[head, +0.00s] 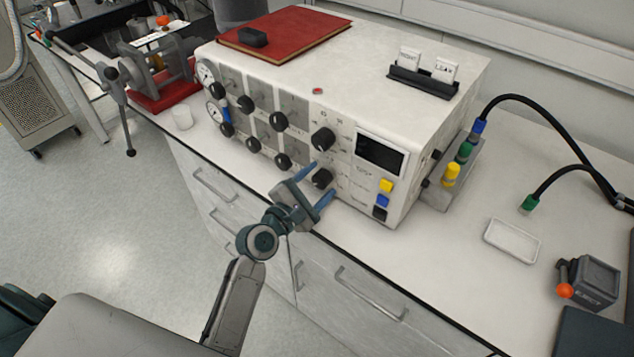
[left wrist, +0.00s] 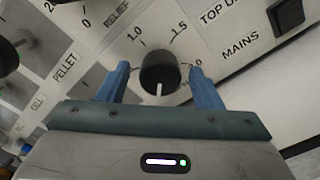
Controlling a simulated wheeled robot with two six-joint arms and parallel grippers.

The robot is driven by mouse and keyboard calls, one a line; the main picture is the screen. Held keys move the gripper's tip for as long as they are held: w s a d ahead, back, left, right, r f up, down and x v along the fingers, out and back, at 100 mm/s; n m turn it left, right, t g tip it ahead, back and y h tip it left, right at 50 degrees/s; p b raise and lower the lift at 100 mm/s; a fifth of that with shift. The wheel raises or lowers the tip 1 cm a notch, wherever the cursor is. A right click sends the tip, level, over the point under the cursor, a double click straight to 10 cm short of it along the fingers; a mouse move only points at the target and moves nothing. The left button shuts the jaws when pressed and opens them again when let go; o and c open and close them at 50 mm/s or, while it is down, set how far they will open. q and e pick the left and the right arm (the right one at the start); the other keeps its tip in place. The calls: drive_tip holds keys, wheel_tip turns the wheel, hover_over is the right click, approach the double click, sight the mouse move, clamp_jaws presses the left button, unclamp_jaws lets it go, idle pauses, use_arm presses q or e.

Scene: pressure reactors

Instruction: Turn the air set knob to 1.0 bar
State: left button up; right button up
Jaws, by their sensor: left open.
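The black air set knob (head: 321,178) is on the lower right of the white control unit's front panel, below another black knob (head: 323,139). In the left wrist view the knob (left wrist: 160,71) has scale marks 1.0, 1.5 and 2.0 around its upper and right side. Its white pointer line faces down in that picture, away from 1.0. My left gripper (head: 318,183) is open, its blue fingers on either side of the knob, with visible gaps in the left wrist view (left wrist: 160,76). The panel below the knob is hidden by the gripper body. My right gripper is not in view.
The control unit (head: 400,205) stands on a white bench. Its panel has several other knobs, gauges, a dark display (head: 381,154) and coloured buttons (head: 384,199) right of the knob. A red book (head: 300,27) lies on top. Free bench shows around a white tray (head: 512,241).

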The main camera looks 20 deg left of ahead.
use_arm(q)
drive_tip(key=c, duration=1)
